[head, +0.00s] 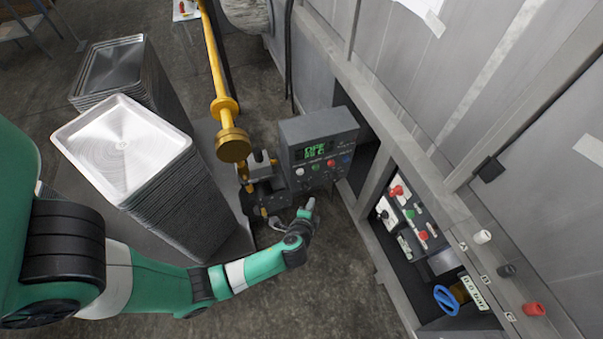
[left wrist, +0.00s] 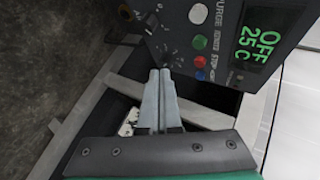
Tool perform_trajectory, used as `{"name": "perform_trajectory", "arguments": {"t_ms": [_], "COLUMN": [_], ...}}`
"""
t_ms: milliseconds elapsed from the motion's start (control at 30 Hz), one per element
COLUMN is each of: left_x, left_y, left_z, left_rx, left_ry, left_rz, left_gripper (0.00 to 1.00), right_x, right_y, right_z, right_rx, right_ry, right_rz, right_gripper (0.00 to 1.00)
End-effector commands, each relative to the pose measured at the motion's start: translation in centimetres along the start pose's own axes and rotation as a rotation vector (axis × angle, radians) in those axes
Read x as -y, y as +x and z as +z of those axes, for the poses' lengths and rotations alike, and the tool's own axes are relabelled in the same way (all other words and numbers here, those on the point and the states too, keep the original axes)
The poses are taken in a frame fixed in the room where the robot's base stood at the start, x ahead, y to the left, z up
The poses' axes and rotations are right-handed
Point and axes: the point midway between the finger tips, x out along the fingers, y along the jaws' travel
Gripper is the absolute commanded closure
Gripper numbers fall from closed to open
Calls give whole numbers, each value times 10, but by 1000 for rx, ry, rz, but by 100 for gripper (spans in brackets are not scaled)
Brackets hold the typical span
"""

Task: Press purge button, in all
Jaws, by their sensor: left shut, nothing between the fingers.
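The grey control box (head: 318,135) stands beside the cabinet wall, with a green display reading OFF and 25 C. Its front carries a white button (head: 300,171), a green one, a red one and a blue one. In the left wrist view the partly cut-off label beside the white button (left wrist: 198,14) reads like PURGE. My left gripper (head: 309,205) is shut and empty, just below the box front in the head view. In the left wrist view its fingertips (left wrist: 160,74) are together, near a dark knob and apart from the white button. My right gripper is not in view.
Two stacks of metal pans (head: 125,145) stand left of the box. On the right, a cabinet recess holds coloured switches and a blue handwheel (head: 446,300). Bare floor lies below the gripper.

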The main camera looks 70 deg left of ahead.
Motion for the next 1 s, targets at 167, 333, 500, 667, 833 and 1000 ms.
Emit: {"name": "perform_trajectory", "arguments": {"t_ms": [167,333,500,667,833,1000], "left_x": [4,15,28,38,44,45], "left_y": [5,19,37,51,60,62], "left_z": [3,14,27,37,43,44], "left_rx": [1,2,2,1,1,-1], "left_ry": [-1,-3,-3,-2,-1,-1], "left_rz": [0,0,2,1,0,0], "left_gripper": [100,100,100,100,100,100], "right_x": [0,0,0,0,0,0], "right_y": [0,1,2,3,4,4], "right_z": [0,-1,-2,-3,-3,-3], "right_rx": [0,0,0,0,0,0], "right_ry": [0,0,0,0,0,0], "right_rz": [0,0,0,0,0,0], "right_gripper": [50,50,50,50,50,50]}}
